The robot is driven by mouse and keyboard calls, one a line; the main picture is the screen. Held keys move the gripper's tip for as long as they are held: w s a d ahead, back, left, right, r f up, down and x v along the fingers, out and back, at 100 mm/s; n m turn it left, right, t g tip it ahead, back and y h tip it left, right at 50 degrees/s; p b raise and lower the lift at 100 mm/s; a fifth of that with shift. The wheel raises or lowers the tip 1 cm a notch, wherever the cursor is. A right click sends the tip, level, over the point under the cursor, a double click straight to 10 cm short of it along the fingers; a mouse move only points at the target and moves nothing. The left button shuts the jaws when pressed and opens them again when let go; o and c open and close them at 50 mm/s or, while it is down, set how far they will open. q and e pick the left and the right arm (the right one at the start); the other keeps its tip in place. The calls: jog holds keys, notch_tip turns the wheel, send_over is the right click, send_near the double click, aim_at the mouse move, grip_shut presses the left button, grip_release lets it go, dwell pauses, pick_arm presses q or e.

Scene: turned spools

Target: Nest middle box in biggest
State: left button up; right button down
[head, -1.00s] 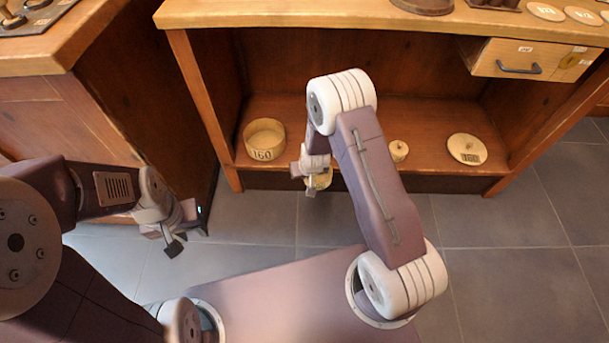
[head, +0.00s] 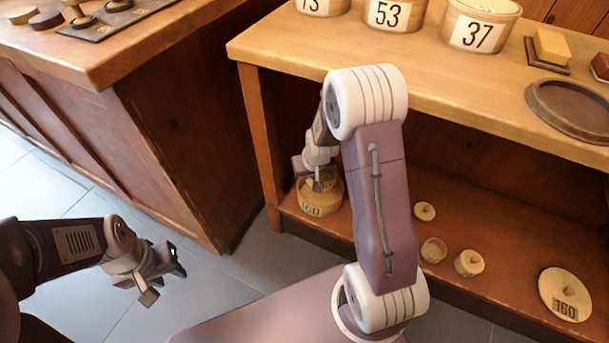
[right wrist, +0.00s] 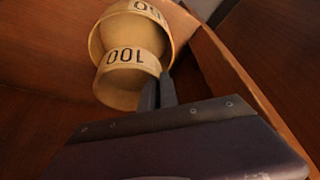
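The biggest box (head: 311,209), round, pale wood and marked 160, stands at the left end of the low shelf. My right gripper (head: 318,184) is above it, shut on the middle box, a smaller round box marked 100. In the right wrist view the middle box (right wrist: 124,88) hangs by its wall at the fingers (right wrist: 160,90), with the biggest box (right wrist: 158,40) just beyond, overlapped by it. I cannot tell whether the middle box is inside the rim. My left gripper (head: 165,279) is open and empty over the floor at the left.
On the low shelf are a small lid (head: 424,211), a small open box (head: 433,250), a small knobbed piece (head: 469,263) and a large lid (head: 565,294) marked 160. The shelf's left side post (head: 258,140) stands close to my right gripper. Numbered tubs line the upper counter.

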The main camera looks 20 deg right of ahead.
jog(key=shift+f, duration=0.1)
jog(key=shift+f+b, duration=1.4)
jog(key=shift+b, duration=0.05)
jog(key=shift+f+b, duration=0.4)
jog(key=shift+f, duration=0.1)
jog(key=shift+f, duration=0.15)
jog(key=shift+f+b, duration=0.25)
jog(key=shift+b, duration=0.25)
dwell(0.5)
